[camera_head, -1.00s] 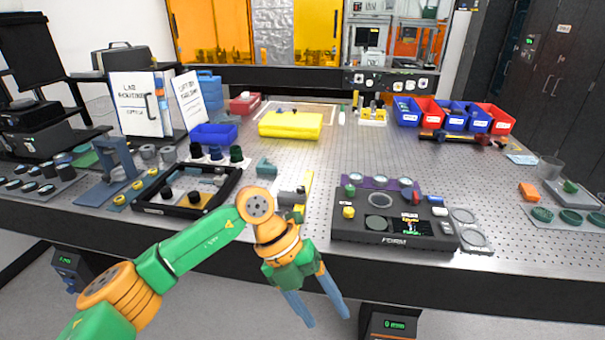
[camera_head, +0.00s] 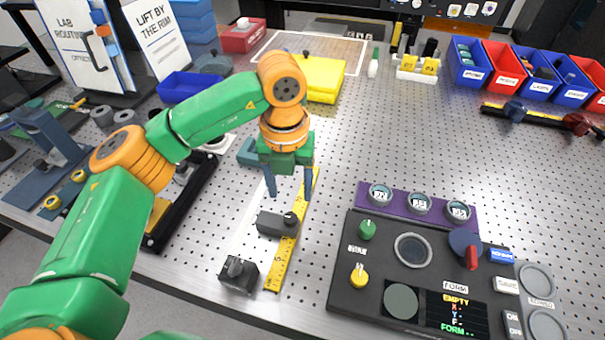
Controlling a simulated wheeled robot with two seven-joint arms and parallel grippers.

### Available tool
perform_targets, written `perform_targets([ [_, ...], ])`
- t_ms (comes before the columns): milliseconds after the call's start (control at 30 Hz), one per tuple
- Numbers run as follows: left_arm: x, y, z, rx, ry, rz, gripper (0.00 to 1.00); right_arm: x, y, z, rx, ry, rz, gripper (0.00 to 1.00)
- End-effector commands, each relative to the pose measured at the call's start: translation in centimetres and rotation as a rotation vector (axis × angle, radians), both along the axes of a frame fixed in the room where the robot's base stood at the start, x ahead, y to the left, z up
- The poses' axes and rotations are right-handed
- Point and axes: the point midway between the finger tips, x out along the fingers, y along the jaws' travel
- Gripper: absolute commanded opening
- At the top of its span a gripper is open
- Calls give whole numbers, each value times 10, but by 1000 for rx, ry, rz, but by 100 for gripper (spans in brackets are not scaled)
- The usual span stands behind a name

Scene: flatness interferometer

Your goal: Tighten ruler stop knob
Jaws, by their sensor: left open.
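A yellow ruler (camera_head: 285,252) lies on the perforated table along a pale strip. A dark grey stop block (camera_head: 268,224) sits against the ruler, with a small black knob (camera_head: 290,219) at its right end over the ruler. A second dark block with a knob (camera_head: 238,272) stands at the near end of the strip. My left gripper (camera_head: 289,196) points down above the ruler's far part, beyond the stop block in the picture. Its two blue-grey fingers are apart with nothing between them. My right gripper is not in view.
A black FORM control panel (camera_head: 345,285) with knobs and buttons stands to the right. A black-framed tray (camera_head: 190,205) lies left, partly behind my left arm. A yellow case (camera_head: 325,78) lies farther back. Coloured bins (camera_head: 470,75) stand at back right. The middle table is clear.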

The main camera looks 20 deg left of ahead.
Motion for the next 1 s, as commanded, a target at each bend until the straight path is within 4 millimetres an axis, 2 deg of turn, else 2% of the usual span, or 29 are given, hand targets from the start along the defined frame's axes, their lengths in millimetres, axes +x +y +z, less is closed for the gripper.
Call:
perform_targets([
  [133,-1,0,-12,1,5,0,64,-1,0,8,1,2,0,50],
  [400,-2,-1,-61,0,4,1,64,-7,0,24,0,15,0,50],
  [500,-2,-1,-69,-1,2,-1,64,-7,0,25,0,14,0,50],
  [700,-1,-1,-71,-1,1,-1,64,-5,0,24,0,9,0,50],
  [767,-1,-1,-71,-1,1,-1,51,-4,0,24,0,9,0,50],
  [933,-1,-1,-71,-1,1,0,5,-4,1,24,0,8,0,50],
  [967,-1,-1,-71,-1,1,0,0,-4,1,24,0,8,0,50],
  [1000,-1,-1,-71,-1,1,0,0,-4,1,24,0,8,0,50],
])
